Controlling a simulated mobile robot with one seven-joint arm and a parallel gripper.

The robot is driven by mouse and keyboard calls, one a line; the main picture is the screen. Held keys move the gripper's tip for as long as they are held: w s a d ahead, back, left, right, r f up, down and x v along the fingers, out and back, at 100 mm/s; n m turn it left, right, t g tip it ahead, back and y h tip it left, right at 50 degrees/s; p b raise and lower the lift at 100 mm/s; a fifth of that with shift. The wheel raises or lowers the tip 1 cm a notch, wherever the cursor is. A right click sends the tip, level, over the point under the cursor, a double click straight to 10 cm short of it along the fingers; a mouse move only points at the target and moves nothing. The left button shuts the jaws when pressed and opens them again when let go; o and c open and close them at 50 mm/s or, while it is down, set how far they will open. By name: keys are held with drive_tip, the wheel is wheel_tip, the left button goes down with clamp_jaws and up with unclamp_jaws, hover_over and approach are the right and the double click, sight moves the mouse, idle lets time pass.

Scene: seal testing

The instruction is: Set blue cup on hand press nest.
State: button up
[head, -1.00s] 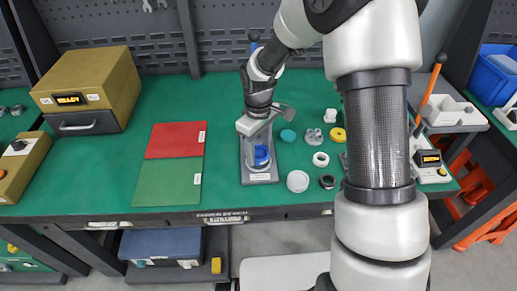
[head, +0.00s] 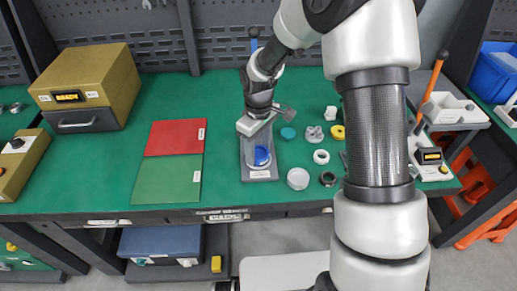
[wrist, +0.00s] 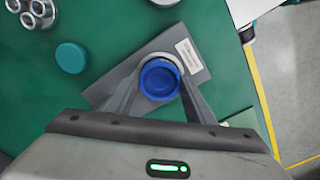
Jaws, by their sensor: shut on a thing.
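The blue cup (wrist: 160,80) is between the two fingers of my gripper (wrist: 160,88) in the wrist view, seen from above. My gripper is shut on it. In the head view the blue cup (head: 262,155) shows below my gripper, over the front part of the grey hand press base (head: 260,174). A pale round nest edge (wrist: 163,57) shows around the cup in the wrist view. The cup looks upright and about centred there. Whether its bottom touches the nest is hidden.
A teal disc (head: 288,133), a white disc (head: 298,178), a white ring (head: 321,156), a dark ring (head: 328,179) and a metal part (head: 313,134) lie right of the press. Red (head: 176,137) and green (head: 168,180) mats lie left, with bare table between.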

drive_tip(key=shift+f, duration=0.3)
drive_tip(key=o, duration=1.2)
drive_tip(key=shift+r, duration=0.15)
drive_tip(key=shift+r+p, duration=1.7)
drive_tip(key=shift+r, duration=0.75)
